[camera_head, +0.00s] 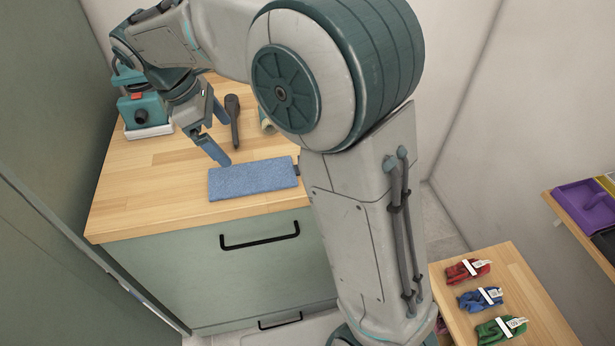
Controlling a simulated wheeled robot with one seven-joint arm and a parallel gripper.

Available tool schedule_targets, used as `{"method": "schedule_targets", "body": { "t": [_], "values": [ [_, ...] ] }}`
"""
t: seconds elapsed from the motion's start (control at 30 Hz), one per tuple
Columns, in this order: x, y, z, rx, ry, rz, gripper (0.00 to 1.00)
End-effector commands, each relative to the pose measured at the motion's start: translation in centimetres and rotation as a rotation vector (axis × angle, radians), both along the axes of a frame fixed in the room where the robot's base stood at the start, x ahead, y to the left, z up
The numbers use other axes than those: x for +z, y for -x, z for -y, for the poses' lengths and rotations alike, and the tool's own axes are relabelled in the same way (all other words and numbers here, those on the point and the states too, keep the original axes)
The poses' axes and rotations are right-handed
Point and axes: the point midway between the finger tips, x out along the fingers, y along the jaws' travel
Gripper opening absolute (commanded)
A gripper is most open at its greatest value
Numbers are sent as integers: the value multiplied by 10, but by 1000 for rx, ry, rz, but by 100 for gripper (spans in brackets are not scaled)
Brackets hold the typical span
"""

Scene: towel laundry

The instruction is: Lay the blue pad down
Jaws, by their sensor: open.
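The blue pad (253,179) lies flat on the wooden top of the green cabinet, close to its front edge. A small dark tab shows at its right end. My gripper (222,160) points down at the pad's back left corner, with its blue fingertips just behind the pad or at its edge. It is open, and nothing shows between the fingers. I cannot tell whether a fingertip touches the pad.
A teal sander-like tool (143,112) stands at the back left of the countertop (140,200), and a dark-handled tool (234,120) lies behind the pad. Red (468,271), blue (481,298) and green (501,330) bundles lie on a low wooden table.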

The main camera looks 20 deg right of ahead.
Motion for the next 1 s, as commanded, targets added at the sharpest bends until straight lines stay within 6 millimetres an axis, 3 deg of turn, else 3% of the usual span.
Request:
{"method": "schedule_targets", "body": {
  "t": [0.27,0.5,0.73,1.0],
  "values": [
    [2,50,84,-469,-151,185,100],
    [-19,114,144,-986,-317,359,100],
    [-43,157,170,-1352,-438,466,100],
    [-51,168,174,-1456,-473,493,100]
  ]
}}
